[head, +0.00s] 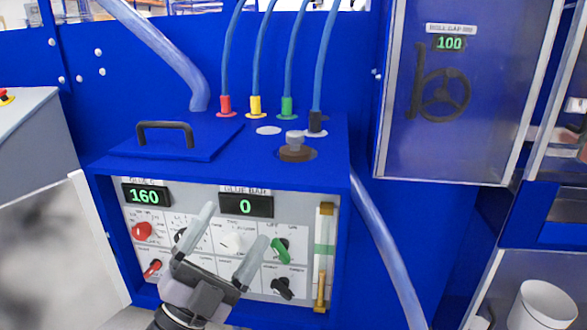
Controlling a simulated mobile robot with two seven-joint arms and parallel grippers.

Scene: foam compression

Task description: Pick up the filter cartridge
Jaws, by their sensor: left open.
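A round grey plug with a knob on top (296,146) sits upright in a dark ring on top of the blue glue unit (180,172). It may be the filter cartridge, but I cannot confirm this from the picture. My left gripper (236,223) is in front of the unit's control panel, below and left of the plug. Its two grey fingers are spread apart with nothing between them, and they cover parts of some knobs. My right gripper is not in view.
A lid with a black handle (165,134) lies left of the plug. Several blue hoses with coloured fittings, including a green one (287,107), rise behind it. A clear hose (390,250) runs down at right. A cabinet door with a handwheel (445,95) stands at right.

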